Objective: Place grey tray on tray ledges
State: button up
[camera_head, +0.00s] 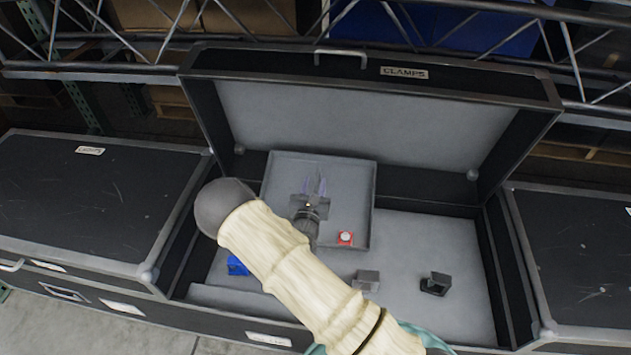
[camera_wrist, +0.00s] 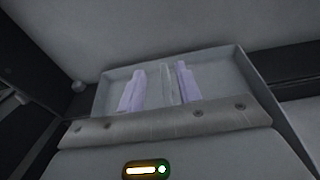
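The grey tray (camera_head: 350,180) is a shallow, square tray with a raised rim, in the left part of the open black case (camera_head: 370,65). My gripper (camera_head: 316,182) is over the tray, with its pale purple fingers pointing toward its far side. In the wrist view the fingers (camera_wrist: 160,88) stand apart, with a thin grey upright piece between them. The piece is close to the right finger, with a gap to the left one. Contact with the tray cannot be told. The tray ledges cannot be made out.
A red item with a white round top (camera_head: 345,238) is at the tray's near right corner. A blue item (camera_head: 237,266), a grey block (camera_head: 367,281) and a dark block (camera_head: 435,283) lie on the case floor. Closed cases flank it left (camera_head: 90,190) and right (camera_head: 580,250); the lid stands open behind.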

jog(key=s+a+p, duration=0.1)
jog(key=s+a, duration=0.1)
jog(key=s, duration=0.8)
jog(key=shift+p, duration=0.3)
jog(key=shift+w+d+r, duration=0.1)
